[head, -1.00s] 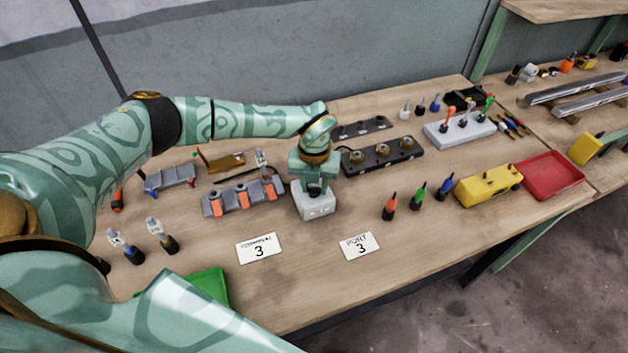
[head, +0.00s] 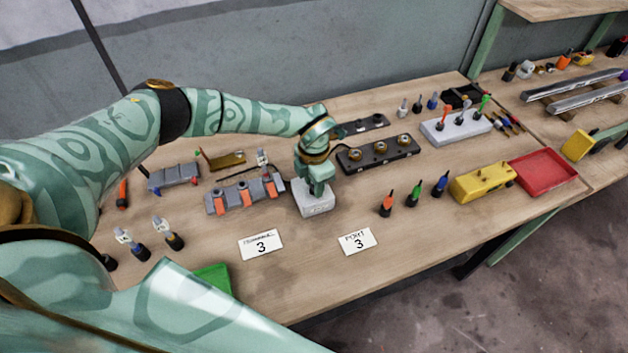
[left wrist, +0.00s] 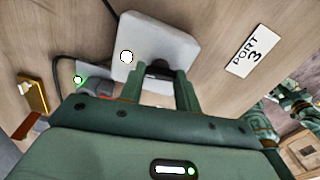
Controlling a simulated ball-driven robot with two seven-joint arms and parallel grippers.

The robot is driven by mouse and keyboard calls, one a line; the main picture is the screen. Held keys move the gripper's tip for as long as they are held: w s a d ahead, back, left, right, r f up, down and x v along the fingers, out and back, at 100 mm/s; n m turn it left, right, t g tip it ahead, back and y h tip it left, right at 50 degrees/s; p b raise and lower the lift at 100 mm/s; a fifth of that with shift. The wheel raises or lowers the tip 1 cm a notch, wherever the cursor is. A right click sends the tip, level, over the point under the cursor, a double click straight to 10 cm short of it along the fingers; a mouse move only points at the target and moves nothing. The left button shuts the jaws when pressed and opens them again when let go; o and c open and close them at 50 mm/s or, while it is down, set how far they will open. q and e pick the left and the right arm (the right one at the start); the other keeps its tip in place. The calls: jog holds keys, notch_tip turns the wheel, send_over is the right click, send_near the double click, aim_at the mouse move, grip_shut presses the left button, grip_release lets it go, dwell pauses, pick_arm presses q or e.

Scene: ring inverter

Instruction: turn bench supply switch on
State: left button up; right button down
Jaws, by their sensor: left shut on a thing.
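The bench supply is a pale grey box (head: 314,204) on the bench, left of the middle. It also shows in the left wrist view (left wrist: 190,45), with a white round spot (left wrist: 127,57) on its top near one edge. A small dark part, which looks like the switch, sits on that top. My left gripper (head: 317,188) is right above the box, pointing down. In the left wrist view its fingers (left wrist: 163,72) are shut on the dark switch, which they partly hide. I cannot read the switch's position. My right gripper is not in view.
A grey block with orange parts (head: 247,196) stands close left of the box. A dark rail with round sockets (head: 378,155) lies behind right. Several screwdriver-like tools (head: 413,195) stand to the right. Cards marked 3 (head: 358,241) lie in front, with bare bench around them.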

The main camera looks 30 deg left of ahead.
pick_arm(q)
jog(key=shift+w+r+m, duration=0.1)
jog(key=shift+m, duration=0.7)
jog(key=o, duration=1)
notch_tip(320, 180, up, 16)
jog(key=shift+r+p, duration=0.15)
jog(key=shift+p, duration=0.6)
